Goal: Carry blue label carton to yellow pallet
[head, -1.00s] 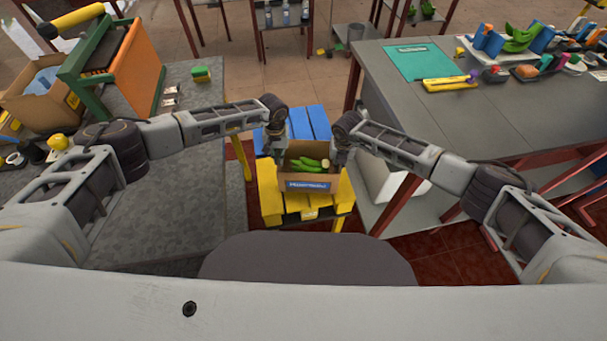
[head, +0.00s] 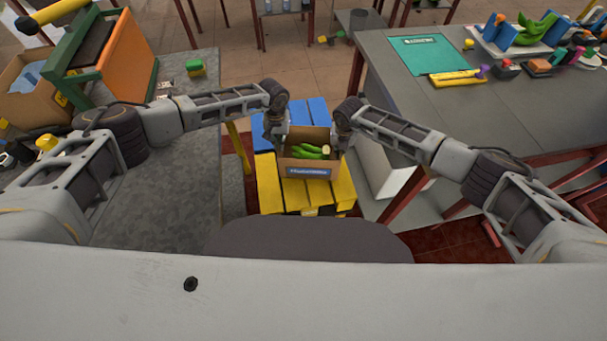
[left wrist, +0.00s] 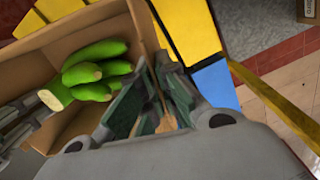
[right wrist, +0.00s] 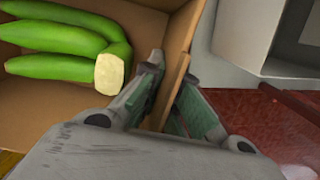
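The blue label carton (head: 308,170) is an open brown box holding green bananas or similar green produce (head: 312,152); its blue label faces me. The yellow pallet (head: 268,188) shows beneath and on both sides of it, with a blue pallet (head: 310,112) directly behind. My left gripper (head: 277,138) is shut on the carton's left wall, which shows between its fingers in the left wrist view (left wrist: 150,105). My right gripper (head: 341,138) is shut on the right wall, seen between the fingers in the right wrist view (right wrist: 168,95). I cannot tell whether the carton touches a pallet.
A grey bench (head: 190,190) stands close on the left with a green and orange rack (head: 125,65). A grey table (head: 480,110) on the right bears a green mat (head: 428,55) and several items. Red floor shows in the gaps beside the pallets.

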